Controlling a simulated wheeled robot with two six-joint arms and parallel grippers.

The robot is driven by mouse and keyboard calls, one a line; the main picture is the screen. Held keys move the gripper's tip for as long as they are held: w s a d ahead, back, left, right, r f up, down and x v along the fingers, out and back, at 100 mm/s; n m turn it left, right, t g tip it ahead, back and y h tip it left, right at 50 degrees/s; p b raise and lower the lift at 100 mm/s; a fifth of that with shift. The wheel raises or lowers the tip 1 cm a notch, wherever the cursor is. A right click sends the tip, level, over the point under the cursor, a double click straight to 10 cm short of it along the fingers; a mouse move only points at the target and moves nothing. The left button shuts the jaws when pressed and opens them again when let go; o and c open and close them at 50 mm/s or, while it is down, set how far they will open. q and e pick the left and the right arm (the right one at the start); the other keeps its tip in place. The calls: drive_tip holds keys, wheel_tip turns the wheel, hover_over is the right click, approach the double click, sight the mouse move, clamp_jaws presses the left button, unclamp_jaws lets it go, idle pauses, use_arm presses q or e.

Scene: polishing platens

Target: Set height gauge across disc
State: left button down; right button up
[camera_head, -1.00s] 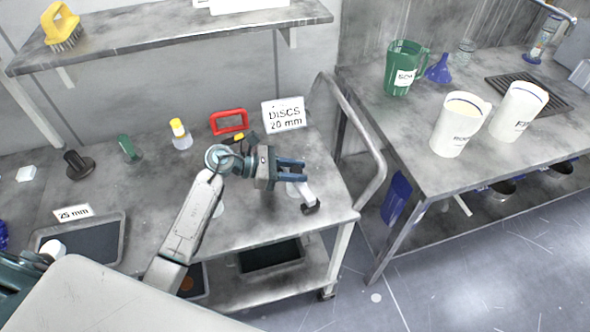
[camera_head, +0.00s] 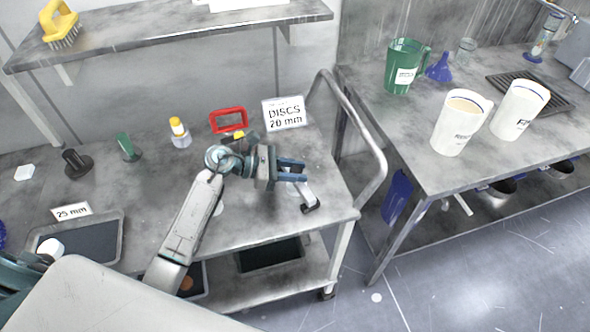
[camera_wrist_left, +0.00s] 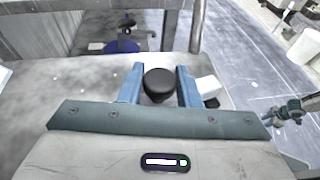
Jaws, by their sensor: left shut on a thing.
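My left gripper (camera_head: 292,171) is over the front right part of the grey bench, shut on the height gauge (camera_head: 309,196). The gauge has a pale bar and a black end, and shows below and beyond the fingers. In the left wrist view a black round knob (camera_wrist_left: 159,82) sits between the two blue fingers, with a white block (camera_wrist_left: 207,89) just right of them. I cannot tell whether the gauge touches the bench. No disc shows clearly under the gauge; the gripper hides part of that spot. A teal arm part, perhaps my right gripper (camera_wrist_left: 287,111), shows small in the left wrist view.
A "DISCS 20 mm" sign (camera_head: 284,113), red frame (camera_head: 229,120) and yellow-capped bottle (camera_head: 180,133) stand behind the gripper. A "25 mm" card (camera_head: 71,211) and dark tray (camera_head: 119,233) are at left. A metal rail (camera_head: 371,180) bounds the bench's right end.

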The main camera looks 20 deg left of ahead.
use_arm(q)
drive_tip(key=c, duration=1.2)
unclamp_jaws()
drive_tip(key=shift+o, duration=1.2)
use_arm(e)
drive_tip(key=shift+d, duration=0.25)
use_arm(q)
drive_tip(key=shift+f, duration=0.1)
drive_tip(key=shift+s+a+b, duration=0.15)
drive_tip(key=shift+a+b, duration=0.15)
drive_tip(key=shift+a, duration=0.2)
drive_tip(key=b+v, duration=0.2)
drive_tip(key=v, duration=0.6)
drive_tip(key=shift+b, duration=0.4)
drive_tip(key=shift+s+a+r, duration=0.35)
drive_tip(key=shift+a+r, duration=0.15)
drive_tip(key=shift+a, duration=0.25)
use_arm(e)
drive_tip(key=f, duration=0.1)
drive_tip(key=w+f, duration=0.1)
drive_tip(key=f, duration=0.1)
drive_tip(key=shift+a+f, duration=0.15)
drive_tip(key=shift+f, duration=0.1)
use_arm(q)
drive_tip(key=shift+s+f, duration=0.1)
use_arm(e)
drive_tip(key=shift+s, duration=0.1)
